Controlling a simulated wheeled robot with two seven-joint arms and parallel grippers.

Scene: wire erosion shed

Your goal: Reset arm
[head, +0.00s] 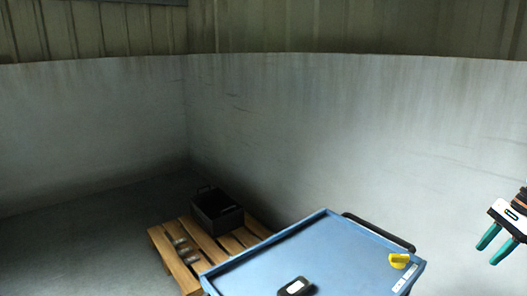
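My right gripper (486,255) is at the right edge of the head view. Its two teal fingers point down and to the left with a gap between them, and nothing shows between them. It is to the right of the blue cart (330,250), apart from it in the picture. My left gripper is out of view.
A yellow object (399,261) and a black-and-white object (295,287) lie on the cart. Behind it, a wooden pallet (205,241) holds a black box (217,211) and several small grey pieces. Grey walls stand behind; the floor at left is clear.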

